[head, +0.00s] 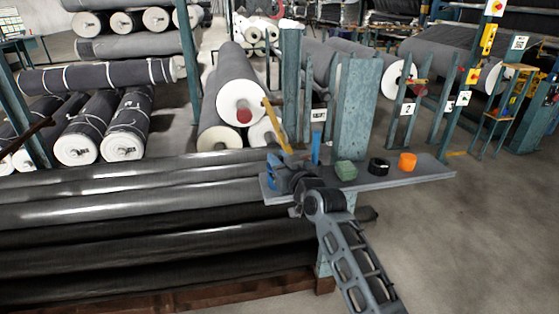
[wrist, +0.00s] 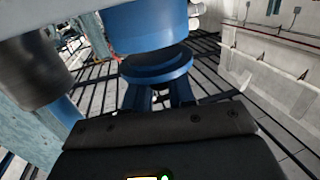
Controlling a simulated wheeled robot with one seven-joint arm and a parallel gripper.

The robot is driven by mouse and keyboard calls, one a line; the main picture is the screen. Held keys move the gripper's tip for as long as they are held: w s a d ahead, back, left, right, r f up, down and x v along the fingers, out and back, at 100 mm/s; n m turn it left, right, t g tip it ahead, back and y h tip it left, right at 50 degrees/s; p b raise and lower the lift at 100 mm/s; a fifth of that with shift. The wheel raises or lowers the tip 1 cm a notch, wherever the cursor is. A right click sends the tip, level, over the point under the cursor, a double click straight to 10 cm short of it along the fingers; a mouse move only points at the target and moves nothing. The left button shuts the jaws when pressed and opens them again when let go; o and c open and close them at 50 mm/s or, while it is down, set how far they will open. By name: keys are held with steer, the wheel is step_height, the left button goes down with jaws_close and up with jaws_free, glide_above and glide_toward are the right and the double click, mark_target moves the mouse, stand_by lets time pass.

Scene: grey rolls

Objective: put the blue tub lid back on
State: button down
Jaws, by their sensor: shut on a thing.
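In the wrist view the blue tub lid (wrist: 158,68) is a round disc just beyond my gripper (wrist: 160,95). My gripper is shut on the lid from its near side. The blue tub (wrist: 148,27) is a wider cylinder directly past the lid, cut off by the top edge. Lid and tub overlap in this view, and I cannot tell whether they touch. In the head view my gripper (head: 284,172) is over the left end of the grey shelf (head: 425,175). Blue parts show around it there, but the gripper hides most of the lid and tub.
On the shelf to the right are a blue upright piece (head: 316,148), a green block (head: 346,170), a black ring (head: 379,166) and an orange roll (head: 408,161). A yellow bar (head: 275,125) slants up behind my gripper. A teal post (head: 356,108) stands behind. Dark rolls (head: 130,215) lie left.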

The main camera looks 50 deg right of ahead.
steer(key=shift+f+b, duration=0.85)
steer(key=shift+b, duration=0.05)
stand_by(0.5)
steer(key=c, duration=0.9)
jaws_free()
steer(key=shift+o, duration=0.2)
steer(key=shift+s, duration=0.1)
steer(key=v, duration=0.7)
steer(key=shift+s, duration=0.3)
steer(key=shift+a, duration=0.1)
